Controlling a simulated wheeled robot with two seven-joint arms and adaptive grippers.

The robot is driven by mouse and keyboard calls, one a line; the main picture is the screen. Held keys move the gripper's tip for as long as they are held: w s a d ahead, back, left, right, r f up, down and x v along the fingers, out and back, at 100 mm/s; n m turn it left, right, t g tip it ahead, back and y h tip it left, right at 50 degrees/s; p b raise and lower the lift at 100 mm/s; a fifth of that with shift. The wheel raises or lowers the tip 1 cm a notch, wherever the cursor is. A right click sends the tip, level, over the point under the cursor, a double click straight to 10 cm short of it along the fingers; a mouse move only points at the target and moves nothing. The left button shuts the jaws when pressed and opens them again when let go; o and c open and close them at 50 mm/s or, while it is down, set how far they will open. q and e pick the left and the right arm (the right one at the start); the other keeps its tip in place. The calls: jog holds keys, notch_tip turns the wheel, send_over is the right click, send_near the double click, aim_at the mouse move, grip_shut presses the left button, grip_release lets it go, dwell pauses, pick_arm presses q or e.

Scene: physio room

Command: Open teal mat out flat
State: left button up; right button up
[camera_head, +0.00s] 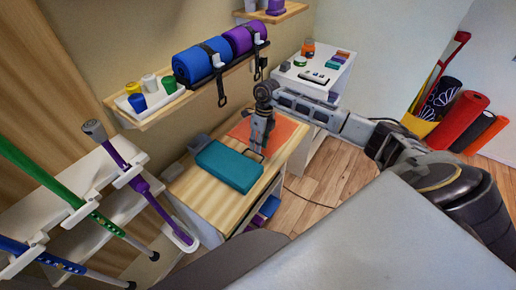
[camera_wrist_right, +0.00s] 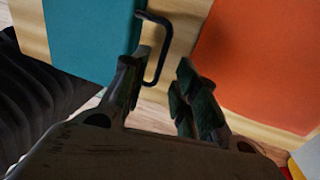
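The teal mat (camera_head: 228,167) lies as a thick, compact block on the wooden table, with a dark handle (camera_head: 252,153) on its right edge. In the right wrist view the mat (camera_wrist_right: 90,38) is at the upper left and its handle (camera_wrist_right: 164,58) reaches between the fingertips. My right gripper (camera_head: 259,150) points down at the mat's handle side. In the wrist view my right gripper (camera_wrist_right: 158,72) is open, fingers apart on either side of the handle's end; I cannot tell whether either touches it. My left gripper is not in view.
An orange sheet (camera_head: 285,131) lies flat beside the mat, and a small grey item (camera_head: 198,143) sits at its left. A wall shelf (camera_head: 152,119) with rolled mats is behind. A rack (camera_head: 62,205) with poles stands left, a white side table (camera_head: 323,86) at the back.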

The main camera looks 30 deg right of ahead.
jog(key=shift+a+f, duration=0.1)
jog(key=shift+f, duration=0.4)
jog(key=shift+s+a+f, duration=0.1)
jog(key=shift+a+f, duration=0.05)
jog(key=shift+f, duration=0.65)
grip_shut()
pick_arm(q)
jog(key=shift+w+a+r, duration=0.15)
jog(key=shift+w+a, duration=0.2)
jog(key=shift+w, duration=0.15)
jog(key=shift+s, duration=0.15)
